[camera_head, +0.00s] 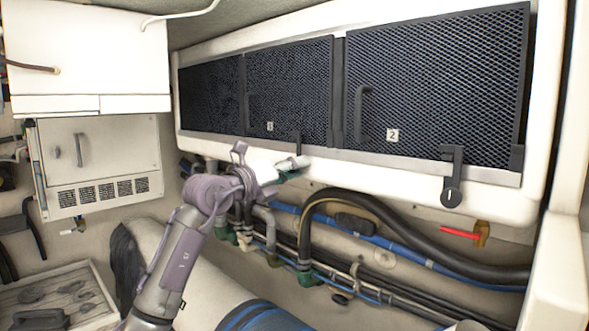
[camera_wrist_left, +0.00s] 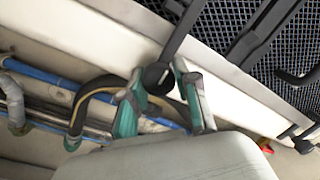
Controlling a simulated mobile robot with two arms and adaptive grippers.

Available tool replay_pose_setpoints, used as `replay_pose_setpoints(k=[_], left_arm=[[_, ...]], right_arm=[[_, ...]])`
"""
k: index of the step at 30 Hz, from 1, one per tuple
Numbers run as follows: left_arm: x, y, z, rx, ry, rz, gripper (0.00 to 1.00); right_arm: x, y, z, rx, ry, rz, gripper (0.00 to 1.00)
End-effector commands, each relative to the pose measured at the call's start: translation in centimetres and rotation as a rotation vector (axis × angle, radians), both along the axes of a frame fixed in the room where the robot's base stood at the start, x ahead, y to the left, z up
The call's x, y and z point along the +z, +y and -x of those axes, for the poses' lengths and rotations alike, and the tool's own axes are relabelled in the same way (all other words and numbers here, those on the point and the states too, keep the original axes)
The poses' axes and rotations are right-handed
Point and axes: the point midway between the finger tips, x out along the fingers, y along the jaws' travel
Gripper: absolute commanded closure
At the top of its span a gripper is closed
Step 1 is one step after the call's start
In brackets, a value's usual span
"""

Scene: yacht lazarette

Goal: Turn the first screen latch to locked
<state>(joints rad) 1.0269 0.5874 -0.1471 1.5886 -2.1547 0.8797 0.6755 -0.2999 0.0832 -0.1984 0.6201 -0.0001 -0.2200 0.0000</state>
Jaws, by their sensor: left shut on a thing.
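The first screen (camera_head: 290,95), marked 1, is a dark mesh panel in the middle of the white frame. Its latch (camera_head: 298,143) is a dark bar standing roughly upright at the screen's lower edge. In the left wrist view the latch (camera_wrist_left: 181,32) runs from a round black pivot up towards the mesh. My left gripper (camera_head: 291,165) is at the latch's lower end, with its fingers (camera_wrist_left: 162,88) on either side of the round part, shut on it. The gripper hides the pivot in the head view.
Screen 2 (camera_head: 430,85) has its own latch (camera_head: 452,178) to the right. Hoses (camera_head: 400,225) and blue pipes run below the frame. A red-handled item (camera_head: 460,233) sits at lower right. A white cabinet (camera_head: 95,150) stands at left.

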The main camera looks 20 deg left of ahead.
Motion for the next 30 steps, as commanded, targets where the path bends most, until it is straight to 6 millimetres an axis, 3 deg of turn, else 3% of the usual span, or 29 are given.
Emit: replay_pose_setpoints(k=[1,10,11,15,25,30], left_arm=[[0.9,0.4,0.2,0.008,-0.017,0.013,1.0],[0.9,0.5,0.2,0.008,-0.018,0.012,1.0],[1.0,0.5,0.2,0.008,-0.018,0.012,0.66],[0.8,0.4,0.1,0.008,-0.015,0.01,0.44],[0.4,0.3,0.3,0.005,-0.008,0.006,0.44],[0.1,1.2,2.2,0.006,-0.006,0.003,0.44]], right_arm=[[0.1,0.0,0.0,0.0,0.0,0.0,1.0],[0.1,0.0,0.0,0.0,0.0,0.0,1.0],[0.1,0.1,0.0,0.0,0.0,-0.001,1.0],[0.1,0.2,0.0,0.0,0.0,-0.002,1.0],[0.0,0.4,0.1,0.002,0.001,-0.006,1.0],[0.0,0.4,0.0,0.001,0.001,-0.005,1.0]])
